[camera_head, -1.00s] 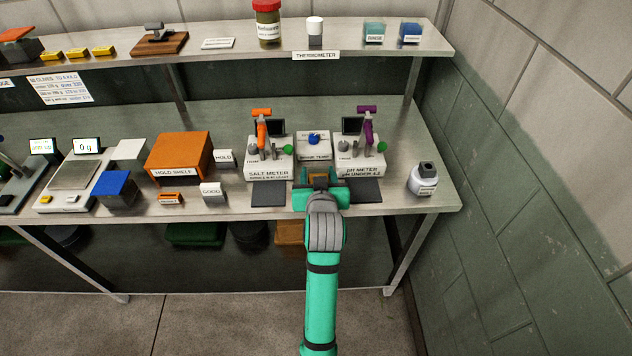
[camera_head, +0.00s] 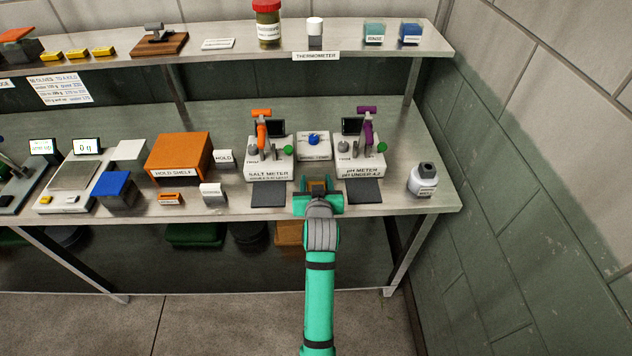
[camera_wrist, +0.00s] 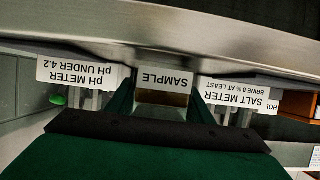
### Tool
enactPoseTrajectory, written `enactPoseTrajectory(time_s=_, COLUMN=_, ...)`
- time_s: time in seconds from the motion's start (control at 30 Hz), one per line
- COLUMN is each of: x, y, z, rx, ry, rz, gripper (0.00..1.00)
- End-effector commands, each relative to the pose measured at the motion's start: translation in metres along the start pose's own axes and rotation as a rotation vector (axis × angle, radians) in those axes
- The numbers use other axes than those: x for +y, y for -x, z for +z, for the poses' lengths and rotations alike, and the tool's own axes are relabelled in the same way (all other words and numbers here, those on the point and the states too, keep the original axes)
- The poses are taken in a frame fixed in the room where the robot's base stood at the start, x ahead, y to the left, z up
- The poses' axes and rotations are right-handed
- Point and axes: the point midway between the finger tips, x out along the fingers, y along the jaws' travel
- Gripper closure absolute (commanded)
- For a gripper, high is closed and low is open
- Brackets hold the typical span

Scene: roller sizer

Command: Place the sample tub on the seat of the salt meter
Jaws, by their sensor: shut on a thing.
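My gripper (camera_head: 319,185) is over the bench's front part, between the salt meter and the pH meter. It is shut on the sample tub (camera_wrist: 163,97), whose "SAMPLE" label appears upside down between the fingers in the wrist view. In the head view the tub is small and mostly hidden by the gripper. The salt meter (camera_head: 267,172), white with an orange handle, stands behind and left of my gripper. Its sign (camera_wrist: 236,98) is on the right in the wrist view. I cannot clearly make out its seat.
The pH meter (camera_head: 360,170), with a purple handle, stands at the right. A white block with a blue knob (camera_head: 313,146) sits between the meters. Dark pads (camera_head: 269,194) lie before both meters. A bottle (camera_head: 424,180) stands near the wall; the orange hold shelf (camera_head: 180,153) is left.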

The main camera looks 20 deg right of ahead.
Motion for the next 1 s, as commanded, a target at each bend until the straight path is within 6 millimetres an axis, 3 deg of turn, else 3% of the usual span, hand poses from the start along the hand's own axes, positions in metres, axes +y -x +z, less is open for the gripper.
enactPoseTrajectory(time_s=0.13, x=0.0, y=-0.001, z=0.004, rx=0.0, ry=0.0, rz=0.0, gripper=0.78)
enactPoseTrajectory(time_s=0.17, x=0.0, y=-0.002, z=0.004, rx=0.0, ry=0.0, rz=0.0, gripper=0.51)
enactPoseTrajectory(time_s=0.23, x=0.0, y=-0.001, z=0.004, rx=0.0, ry=0.0, rz=0.0, gripper=0.34)
enactPoseTrajectory(time_s=0.63, x=0.0, y=0.003, z=0.004, rx=0.0, ry=0.0, rz=0.0, gripper=0.34)
enactPoseTrajectory(time_s=1.0, x=0.006, y=0.065, z=0.009, rx=0.001, ry=0.001, rz=0.001, gripper=0.34)
